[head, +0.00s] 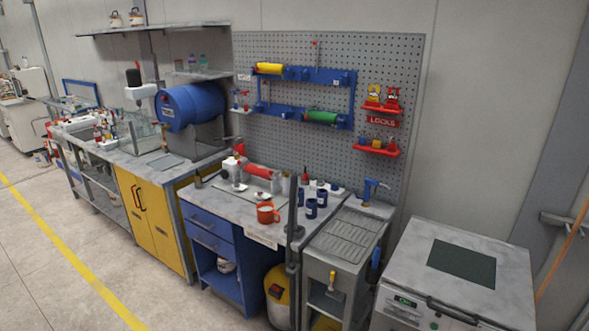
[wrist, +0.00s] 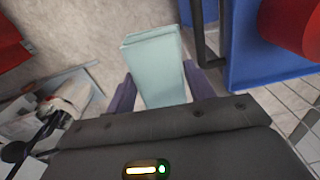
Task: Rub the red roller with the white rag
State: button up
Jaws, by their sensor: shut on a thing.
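My gripper (wrist: 159,72) shows in the wrist view, its purple fingers closed on both sides of a pale, folded rag (wrist: 155,70). The rag looks whitish-green and sticks out past the fingertips, apart from any surface I can make out. In the head view the red roller (head: 258,171) lies across the small coater on the grey workbench, with a white part at its left. My gripper and the rag cannot be made out in the head view. A red rounded thing (wrist: 298,22) is at the wrist view's upper right; I cannot tell whether it is the roller.
An orange-red mug (head: 267,213) stands at the bench's front edge, with dark blue cups (head: 311,207) to its right. A blue drum (head: 190,105) is at the left. A pegboard (head: 390,65) stands behind the bench. The floor (head: 60,240) in front is clear.

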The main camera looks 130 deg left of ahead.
jog(key=s+f, duration=0.4)
jog(key=f, duration=1)
jog(key=shift+f, duration=0.2)
jog(key=shift+a, duration=0.15)
